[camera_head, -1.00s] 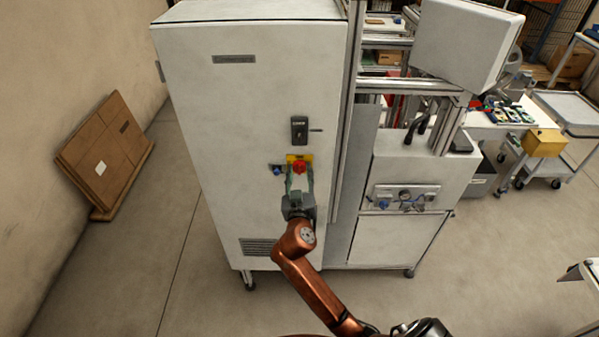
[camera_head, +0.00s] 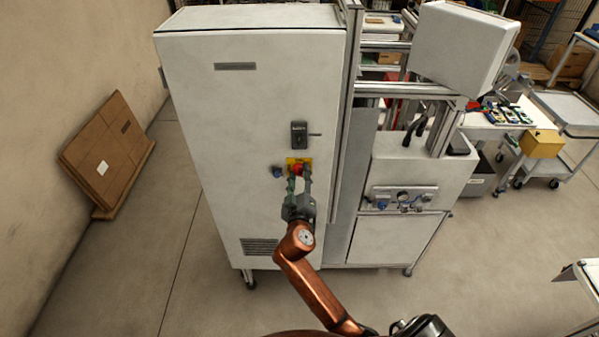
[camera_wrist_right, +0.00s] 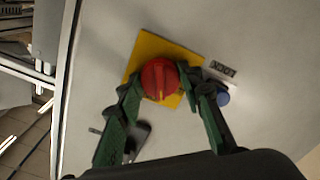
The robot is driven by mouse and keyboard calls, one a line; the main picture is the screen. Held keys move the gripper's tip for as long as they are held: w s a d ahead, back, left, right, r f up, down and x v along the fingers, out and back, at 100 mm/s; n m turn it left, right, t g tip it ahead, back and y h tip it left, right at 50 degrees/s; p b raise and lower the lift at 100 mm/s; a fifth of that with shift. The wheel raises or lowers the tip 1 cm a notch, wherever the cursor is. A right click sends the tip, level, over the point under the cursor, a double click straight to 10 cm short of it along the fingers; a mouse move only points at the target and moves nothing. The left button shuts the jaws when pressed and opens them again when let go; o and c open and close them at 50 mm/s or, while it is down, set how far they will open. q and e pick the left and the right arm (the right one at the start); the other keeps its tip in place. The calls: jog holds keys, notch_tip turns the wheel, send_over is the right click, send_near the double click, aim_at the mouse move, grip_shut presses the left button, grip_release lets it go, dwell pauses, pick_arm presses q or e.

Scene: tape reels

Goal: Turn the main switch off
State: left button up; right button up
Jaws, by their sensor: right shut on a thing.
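The main switch is a red rotary knob (camera_head: 297,169) on a yellow plate (camera_head: 305,160), on the front door of a tall white cabinet (camera_head: 235,110). In the right wrist view the red knob (camera_wrist_right: 160,79) sits between the fingertips, in front of the yellow plate (camera_wrist_right: 150,48). My right gripper (camera_head: 299,178) is at the knob, its green-padded fingers (camera_wrist_right: 158,85) shut on it from either side. The fingertips hide parts of the knob's edges. My left gripper is not in view.
A blue button (camera_head: 277,172) is just left of the knob, close to the fingers. A dark door handle (camera_head: 299,134) is above. A machine with a control panel (camera_head: 401,197) stands right. Cardboard (camera_head: 107,150) leans on the left wall.

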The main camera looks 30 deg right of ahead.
jog(key=n+p, duration=0.3)
jog(key=n, duration=0.3)
jog(key=shift+r+n+p, duration=0.15)
jog(key=shift+n+p, duration=0.15)
jog(key=shift+p, duration=0.1)
jog(key=n+p, duration=0.2)
jog(key=n, duration=0.1)
jog(key=shift+n+p, duration=0.75)
jog(key=shift+n, duration=0.75)
jog(key=o, duration=1.1)
jog(key=shift+s, duration=0.1)
